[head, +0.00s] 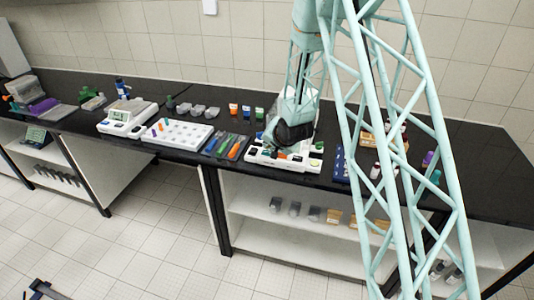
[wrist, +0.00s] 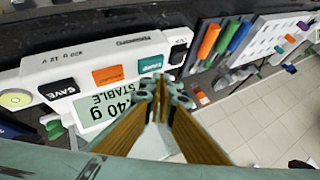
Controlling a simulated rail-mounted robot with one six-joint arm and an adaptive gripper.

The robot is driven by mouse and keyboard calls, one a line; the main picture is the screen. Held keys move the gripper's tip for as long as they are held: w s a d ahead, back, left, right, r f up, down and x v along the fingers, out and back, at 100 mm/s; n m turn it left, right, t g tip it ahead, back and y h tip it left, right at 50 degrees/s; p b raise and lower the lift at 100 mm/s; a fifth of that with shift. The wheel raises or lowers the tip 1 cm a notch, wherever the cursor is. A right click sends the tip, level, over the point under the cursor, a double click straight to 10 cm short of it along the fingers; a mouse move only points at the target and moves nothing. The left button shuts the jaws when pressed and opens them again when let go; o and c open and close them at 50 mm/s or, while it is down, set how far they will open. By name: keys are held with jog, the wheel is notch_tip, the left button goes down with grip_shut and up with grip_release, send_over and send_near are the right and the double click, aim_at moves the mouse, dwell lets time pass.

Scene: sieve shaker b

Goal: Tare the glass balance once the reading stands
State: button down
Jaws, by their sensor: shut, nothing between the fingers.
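A white balance (wrist: 110,58) fills the upper left of the wrist view, upside down to me. Its green display (wrist: 100,108) reads "40 g" with "STABLE" under it; leading digits are hidden behind my fingers. Its panel has a black SAVE button (wrist: 58,90), an orange button (wrist: 108,75), a teal button (wrist: 150,64) and a black button (wrist: 178,53). My gripper (wrist: 164,84) is shut and empty, its tips close by the teal button; I cannot tell if they touch. In the head view the balance (head: 256,158) is partly hidden under my gripper (head: 275,148).
A second white balance (head: 127,118) stands farther left on the black bench. Between them are a white rack (head: 178,134) and a dark tray with coloured pens (head: 227,146). Small coloured boxes (head: 246,111) stand behind. A blue rack (head: 341,163) and bottles are to the right.

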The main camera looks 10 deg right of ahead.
aim_at(268, 153)
jog(key=shift+f+b, duration=0.9)
jog(key=shift+b, duration=0.1)
dwell(1.3)
jog(key=shift+r, duration=0.15)
dwell(0.3)
jog(key=shift+r, duration=0.75)
jog(key=shift+r+p, duration=0.15)
jog(key=shift+p, duration=0.15)
jog(key=shift+r+p, duration=0.9)
jog(key=shift+r, duration=1.45)
